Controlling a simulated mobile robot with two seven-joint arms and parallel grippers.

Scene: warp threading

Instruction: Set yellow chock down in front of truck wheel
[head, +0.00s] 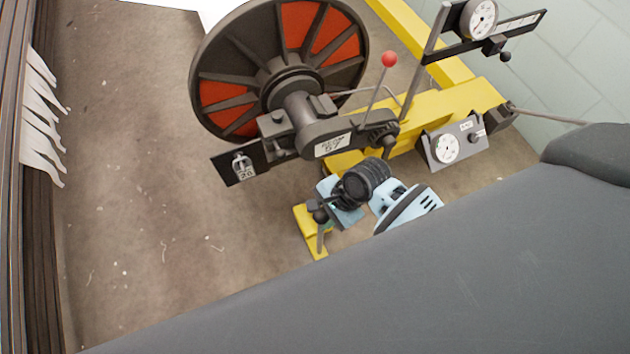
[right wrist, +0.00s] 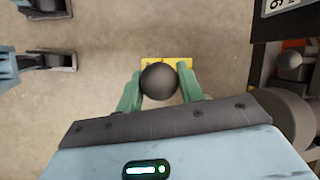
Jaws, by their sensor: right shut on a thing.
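The yellow chock (head: 308,226) with a dark round knob (head: 320,215) is low over the concrete floor, in the middle of the head view. My right gripper (head: 321,206), light blue, is shut on the knob. In the right wrist view the green fingertips (right wrist: 160,84) press on both sides of the dark ball knob (right wrist: 160,80), and the yellow chock (right wrist: 177,62) shows behind it. I cannot tell whether the chock touches the floor. No truck wheel can be made out for certain. My left gripper is not in view.
A large dark spoked disc (head: 232,88) with orange panels stands behind the chock, on a yellow frame (head: 440,118) with dials. A red-knobbed lever (head: 389,60) rises there. A large grey surface (head: 420,285) fills the lower right. Floor left of the chock is clear.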

